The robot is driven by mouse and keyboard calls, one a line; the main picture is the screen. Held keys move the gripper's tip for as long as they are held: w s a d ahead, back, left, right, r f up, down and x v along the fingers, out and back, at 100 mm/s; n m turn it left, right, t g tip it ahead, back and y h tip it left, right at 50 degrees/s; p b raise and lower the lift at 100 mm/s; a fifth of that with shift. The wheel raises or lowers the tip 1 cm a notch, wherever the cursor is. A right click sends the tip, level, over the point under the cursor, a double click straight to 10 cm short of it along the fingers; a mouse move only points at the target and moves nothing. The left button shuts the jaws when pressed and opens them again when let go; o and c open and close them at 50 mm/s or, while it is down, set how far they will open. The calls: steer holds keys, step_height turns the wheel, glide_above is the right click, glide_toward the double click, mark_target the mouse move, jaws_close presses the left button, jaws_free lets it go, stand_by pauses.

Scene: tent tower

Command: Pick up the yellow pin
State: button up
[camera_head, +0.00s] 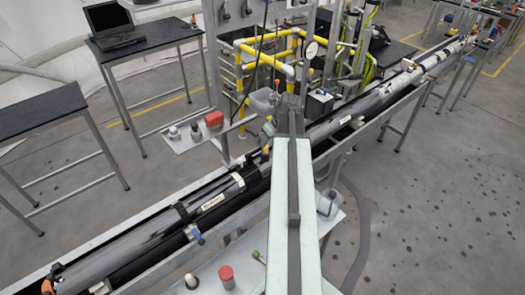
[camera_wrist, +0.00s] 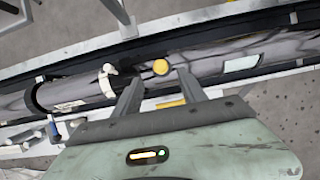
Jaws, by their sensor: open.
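The yellow pin shows a round yellow head (camera_wrist: 160,67) on the long grey tube (camera_wrist: 215,62) in the wrist view. My gripper (camera_wrist: 160,77) is open, with one finger on each side of the line to the pin and nothing held. The pin's head lies just beyond the fingertips, roughly midway between them. Another yellow patch (camera_wrist: 170,103) shows between the fingers, partly hidden by my gripper. In the head view my arm reaches over the tube, and I cannot clearly make out the pin there.
A white clip (camera_wrist: 106,80) sits on the tube left of my fingers. In the head view, yellow pipework (camera_head: 265,50) stands behind the tube. A side shelf (camera_head: 180,140) holds a red object (camera_head: 214,119). Two black-topped tables stand at the left, one with a laptop (camera_head: 112,24).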

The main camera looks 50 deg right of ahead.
mark_target(265, 153)
steer(key=b+x, duration=0.5)
steer(key=x, duration=0.1)
steer(key=shift+w+d+f, duration=0.1)
steer(key=shift+w+f, duration=0.1)
steer(key=shift+r, duration=0.2)
jaws_close()
